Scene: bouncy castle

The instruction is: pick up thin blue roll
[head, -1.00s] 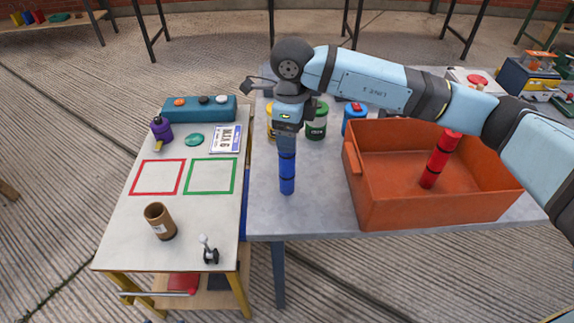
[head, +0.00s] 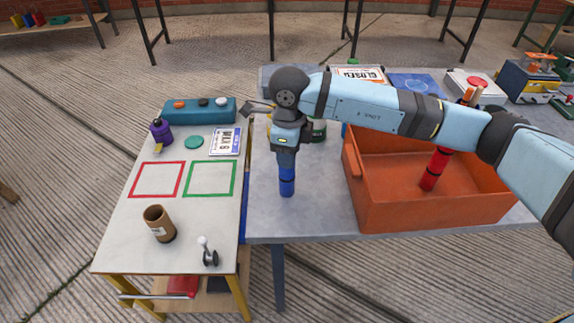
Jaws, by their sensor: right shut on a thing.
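The thin blue roll (head: 287,183) stands upright on the grey table, near its front left edge. It is blue with dark bands, and its upper part is hidden by my right gripper (head: 286,163). My right gripper points down from above and is shut on the roll. The roll's lower end appears to be at the tabletop; I cannot tell whether it is clear of it. My left gripper is not in view.
An orange bin (head: 400,215) with a red roll (head: 435,169) leaning inside stands to the right. A lower side table (head: 118,238) at the left holds a brown cup (head: 160,223) and a small lever (head: 209,254). Green and blue containers are partly hidden behind my arm.

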